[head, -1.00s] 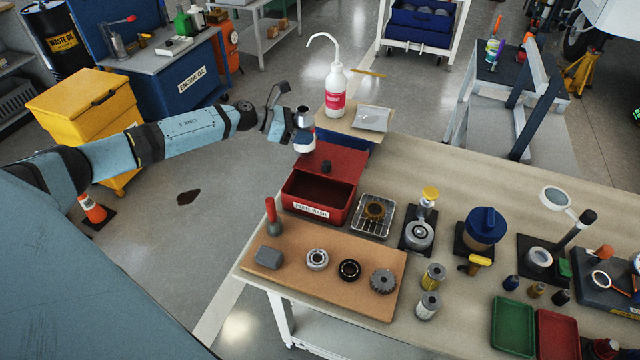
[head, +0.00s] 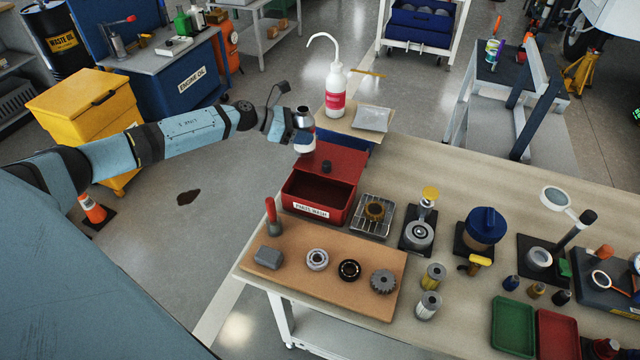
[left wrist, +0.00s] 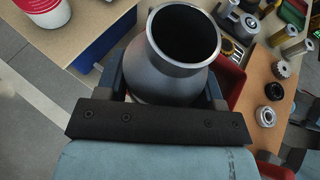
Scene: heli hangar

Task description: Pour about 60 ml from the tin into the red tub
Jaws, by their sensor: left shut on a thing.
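The tin (head: 303,138) is in my left gripper (head: 292,126), held in the air just behind and left of the red tub (head: 318,207). The liquid inside cannot be made out. The red tub is open, with a "parts wash" label on its front and a red lid raised at its back. My right gripper is out of view.
A white wash bottle (head: 336,92) with a bent spout stands close behind the tin. A metal tray (head: 371,118) lies beside it. A wire basket (head: 374,229) stands right of the tub, and a brown board (head: 330,287) with several parts lies in front.

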